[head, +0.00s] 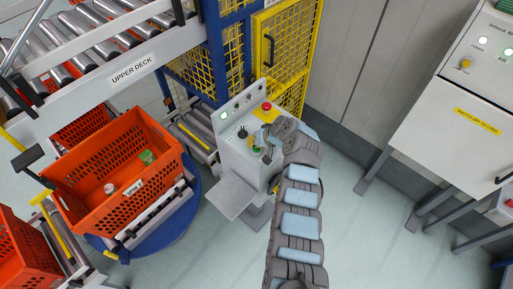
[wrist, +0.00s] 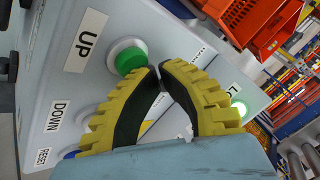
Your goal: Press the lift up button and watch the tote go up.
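The control box (head: 245,150) stands in the middle of the head view. In the wrist view, the green button (wrist: 131,60) sits in a pale ring beside the UP label (wrist: 86,40). The DOWN label (wrist: 57,117) is lower left, its button partly hidden by a finger. My gripper (wrist: 160,70) has its yellow-and-black fingers together at the tips, with nothing between them. The tips are at the green button's lower right edge; I cannot tell whether they touch. An orange tote (head: 75,187) holding a green item and a pale item sits on a low conveyor left of the box.
The upper deck roller conveyor (head: 130,72) runs above and behind the tote. A red mushroom button (head: 266,106) tops the control box. A yellow mesh gate (head: 285,55) stands behind. A second orange tote (head: 20,250) is at lower left, and a white cabinet (head: 450,125) is at right.

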